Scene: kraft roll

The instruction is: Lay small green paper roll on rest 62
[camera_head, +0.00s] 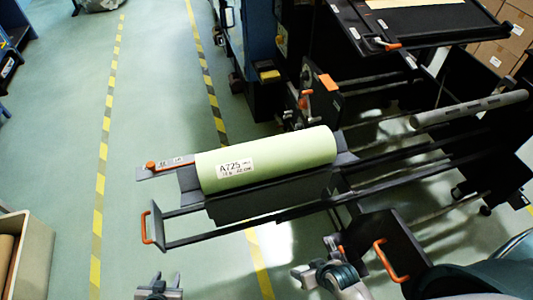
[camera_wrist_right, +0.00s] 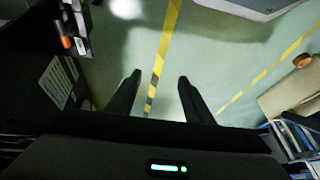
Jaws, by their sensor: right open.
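The light green paper roll (camera_head: 285,155) lies on its side in a dark cradle (camera_head: 188,180) at the middle of the head view. Its white label (camera_head: 235,167) reads A725. A small plate (camera_head: 150,173) with an orange knob and tags juts out at the cradle's left end; its tag is too small to read surely. My right gripper (camera_head: 314,262) is below the roll in the head view, apart from it. The right wrist view shows its fingers (camera_wrist_right: 159,78) open, with only floor between them. My left gripper (camera_head: 164,279) is low at the bottom edge, away from the roll; its opening is unclear.
An orange-handled frame (camera_head: 148,228) extends in front of the cradle. Another orange handle (camera_head: 388,260) is at lower right. Dark rails and a grey bar (camera_head: 470,108) fill the right. A beige crate (camera_head: 30,255) is at lower left. Green floor at left is clear.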

